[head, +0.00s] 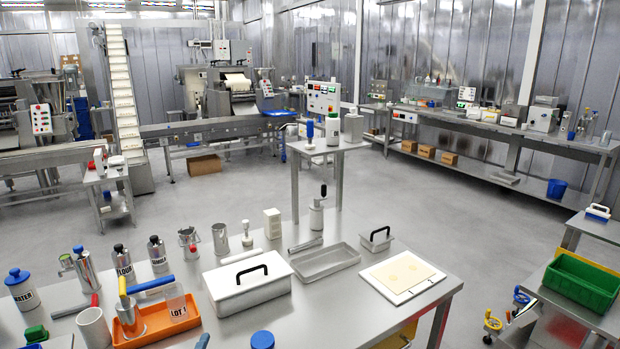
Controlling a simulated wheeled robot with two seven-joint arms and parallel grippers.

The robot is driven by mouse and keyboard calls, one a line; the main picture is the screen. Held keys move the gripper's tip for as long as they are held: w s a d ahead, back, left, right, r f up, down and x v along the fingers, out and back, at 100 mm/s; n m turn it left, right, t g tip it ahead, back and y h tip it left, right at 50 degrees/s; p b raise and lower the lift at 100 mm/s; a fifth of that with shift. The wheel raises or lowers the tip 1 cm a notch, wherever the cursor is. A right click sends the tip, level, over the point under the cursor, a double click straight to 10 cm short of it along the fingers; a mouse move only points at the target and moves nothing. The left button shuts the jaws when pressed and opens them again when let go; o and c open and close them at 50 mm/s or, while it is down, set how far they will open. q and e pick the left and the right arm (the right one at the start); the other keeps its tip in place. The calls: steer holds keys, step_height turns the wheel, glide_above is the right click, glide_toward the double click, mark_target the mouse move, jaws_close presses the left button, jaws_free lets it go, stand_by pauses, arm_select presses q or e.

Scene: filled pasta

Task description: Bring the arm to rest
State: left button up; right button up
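Neither of my grippers shows in the head view, and I see no part of my arms that I can be sure of. The steel worktable (330,312) fills the lower part of the view. On it stands a white lidded box (249,289) with a black handle. An orange tray (158,325) holds a metal cup and a clear container marked LOT. A pale dough sheet (403,271) lies on a white board at the right end.
An empty grey tray (324,261) and a small lidded container (375,239) stand near the back edge. The table's front middle is mostly bare. A green bin (582,284) stands on a separate table at right.

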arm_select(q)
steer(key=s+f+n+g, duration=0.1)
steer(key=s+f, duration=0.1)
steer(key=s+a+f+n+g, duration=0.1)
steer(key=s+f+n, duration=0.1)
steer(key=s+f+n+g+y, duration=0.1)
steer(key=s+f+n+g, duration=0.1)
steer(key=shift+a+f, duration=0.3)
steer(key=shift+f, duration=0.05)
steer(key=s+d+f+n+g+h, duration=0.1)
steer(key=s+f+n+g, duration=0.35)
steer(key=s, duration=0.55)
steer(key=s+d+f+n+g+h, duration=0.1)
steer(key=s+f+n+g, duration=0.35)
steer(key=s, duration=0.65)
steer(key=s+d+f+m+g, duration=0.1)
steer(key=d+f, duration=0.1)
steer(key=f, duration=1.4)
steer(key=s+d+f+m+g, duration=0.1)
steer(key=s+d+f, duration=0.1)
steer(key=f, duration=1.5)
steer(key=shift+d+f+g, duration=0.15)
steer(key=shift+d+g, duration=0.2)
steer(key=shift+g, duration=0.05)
